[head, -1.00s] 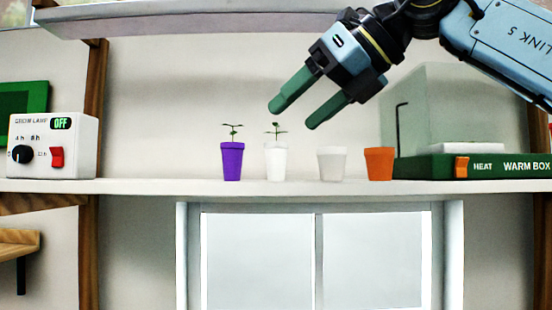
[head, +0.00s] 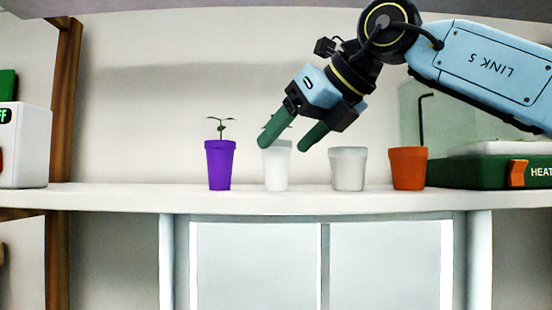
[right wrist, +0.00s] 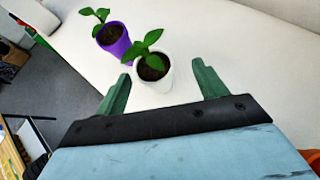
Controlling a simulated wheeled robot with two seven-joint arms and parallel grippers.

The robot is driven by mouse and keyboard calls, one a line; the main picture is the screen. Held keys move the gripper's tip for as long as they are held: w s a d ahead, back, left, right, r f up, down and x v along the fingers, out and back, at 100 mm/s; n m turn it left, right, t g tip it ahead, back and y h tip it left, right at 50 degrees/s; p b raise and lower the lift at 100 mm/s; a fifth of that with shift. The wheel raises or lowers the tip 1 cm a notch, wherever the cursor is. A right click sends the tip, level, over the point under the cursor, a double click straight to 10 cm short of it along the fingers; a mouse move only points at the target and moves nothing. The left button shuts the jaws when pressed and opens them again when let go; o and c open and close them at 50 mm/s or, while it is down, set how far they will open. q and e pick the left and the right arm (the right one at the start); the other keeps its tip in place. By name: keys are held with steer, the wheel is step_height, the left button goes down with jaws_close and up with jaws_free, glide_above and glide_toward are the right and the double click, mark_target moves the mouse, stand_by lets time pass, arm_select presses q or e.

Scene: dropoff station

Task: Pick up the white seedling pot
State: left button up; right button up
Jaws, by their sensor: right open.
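The white seedling pot (head: 277,172) stands upright on the shelf, second from the left in the row. In the head view my right gripper (head: 282,146) is in front of its upper part and hides most of its seedling. In the right wrist view the white pot (right wrist: 155,76) holds dark soil and a green seedling and sits just beyond the fingertips, between their lines. My right gripper (right wrist: 162,78) is open and empty, with green fingers apart. Contact with the pot cannot be told. My left gripper is not in view.
A purple pot (head: 220,166) with a seedling stands left of the white one. A whitish pot without a plant (head: 348,170) and an orange pot (head: 408,168) stand to its right. The green warm box (head: 470,172) is at the far right of the shelf (head: 300,200).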

mark_target(272, 150)
steer(key=shift+w+a+f+p, duration=0.2)
steer(key=shift+a+p, duration=0.1)
steer(key=shift+a, duration=0.1)
steer(key=shift+w+a+f+p, duration=0.1)
steer(key=shift+w+a+p, duration=0.05)
steer(key=shift+a+p, duration=0.2)
steer(key=x, duration=0.2)
steer(key=shift+w+a+f+p, duration=0.2)
steer(key=shift+a+p, duration=0.1)
steer(key=shift+p, duration=0.1)
steer(key=shift+w+a+f, duration=0.15)
steer(key=shift+w+a, duration=0.05)
steer(key=shift+f, duration=0.1)
steer(key=shift+d, duration=0.1)
steer(key=c, duration=1.1)
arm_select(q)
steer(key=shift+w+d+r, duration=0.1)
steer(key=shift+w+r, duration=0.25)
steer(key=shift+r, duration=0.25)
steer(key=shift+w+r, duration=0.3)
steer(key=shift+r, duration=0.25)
